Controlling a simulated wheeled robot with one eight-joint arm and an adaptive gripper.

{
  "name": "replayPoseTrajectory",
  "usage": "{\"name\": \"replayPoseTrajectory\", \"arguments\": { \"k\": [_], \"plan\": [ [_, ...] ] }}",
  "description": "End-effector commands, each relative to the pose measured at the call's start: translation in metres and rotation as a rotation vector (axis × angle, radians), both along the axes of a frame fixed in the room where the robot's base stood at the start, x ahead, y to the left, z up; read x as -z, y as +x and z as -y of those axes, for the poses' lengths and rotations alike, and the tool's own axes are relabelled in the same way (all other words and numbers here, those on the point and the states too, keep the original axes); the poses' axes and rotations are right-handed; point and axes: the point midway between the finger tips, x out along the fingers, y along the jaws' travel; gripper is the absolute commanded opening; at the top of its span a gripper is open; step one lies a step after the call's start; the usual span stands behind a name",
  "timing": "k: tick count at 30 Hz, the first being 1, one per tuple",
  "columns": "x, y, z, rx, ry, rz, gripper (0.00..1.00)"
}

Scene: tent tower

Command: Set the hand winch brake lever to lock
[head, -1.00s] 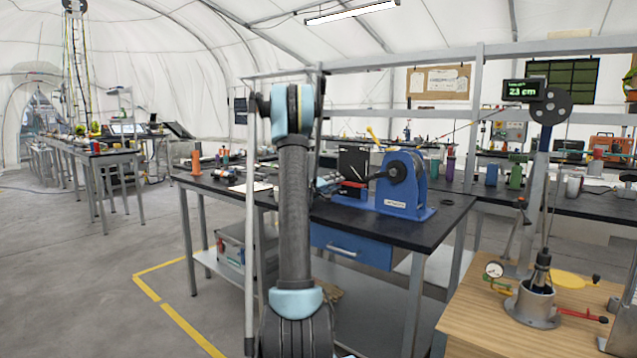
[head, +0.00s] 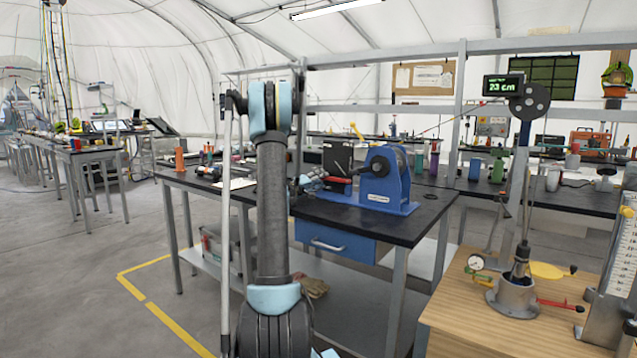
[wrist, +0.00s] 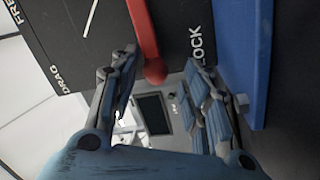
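The blue hand winch (head: 388,182) stands on the dark workbench, with a black panel (head: 337,158) on its left side. In the wrist view the black panel (wrist: 60,35) carries the words FREE, DRAG and LOCK and a white line. The red brake lever (wrist: 143,30) ends in a ball between DRAG and LOCK. My gripper (wrist: 165,85) is open, one finger on each side of the ball, with gaps visible. Whether a finger touches the lever I cannot tell.
The dark bench (head: 420,210) holds an orange cylinder (head: 180,160) and small items to the left of my arm. A wooden table (head: 465,325) with a metal pot fixture (head: 516,297) stands at front right. Grey floor with yellow tape (head: 180,330) is open at front left.

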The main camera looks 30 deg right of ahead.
Motion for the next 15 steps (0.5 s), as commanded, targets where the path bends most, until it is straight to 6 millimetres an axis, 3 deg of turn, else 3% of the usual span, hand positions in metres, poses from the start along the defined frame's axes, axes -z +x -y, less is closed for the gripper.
{"name": "replayPoseTrajectory", "arguments": {
  "k": [11,15],
  "plan": [
    [-0.002,-0.001,0.002,0.003,-0.001,0.0,0.4],
    [-0.011,-0.001,0.001,0.002,-0.002,-0.001,0.4]
  ]
}}
